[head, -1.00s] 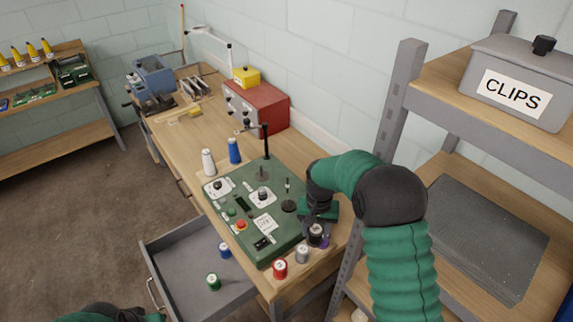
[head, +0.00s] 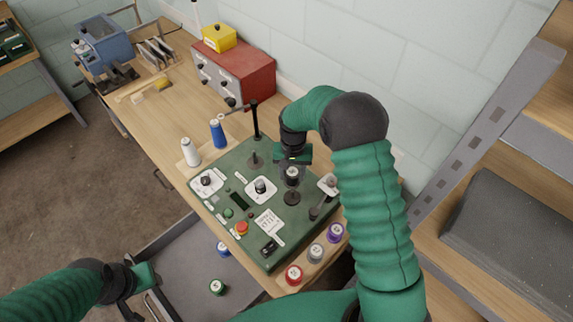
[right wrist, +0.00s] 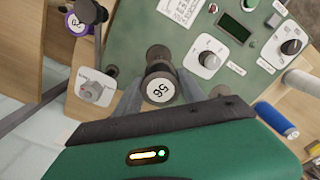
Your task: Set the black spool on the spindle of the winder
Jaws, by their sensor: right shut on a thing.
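The black spool (head: 292,176), with a white end label, is upright in my right gripper (head: 292,165) over the dark round base (head: 292,198) of the winder's spindle. The right wrist view shows the spool (right wrist: 159,73) between the two grey fingers, its label reading 56. The spool hides the spindle, so I cannot tell whether it is around it or just above it. The winder (head: 215,193) is a green panel with knobs and a red button. My left gripper (head: 148,276) is over the open drawer; its fingers are unclear.
Red (head: 293,275), grey (head: 315,253) and purple (head: 336,233) spools stand along the winder's front edge. A lever (head: 320,208) is close right of the spindle. A black post (head: 255,120) and white and blue cones stand behind. The drawer (head: 185,265) holds blue and green spools.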

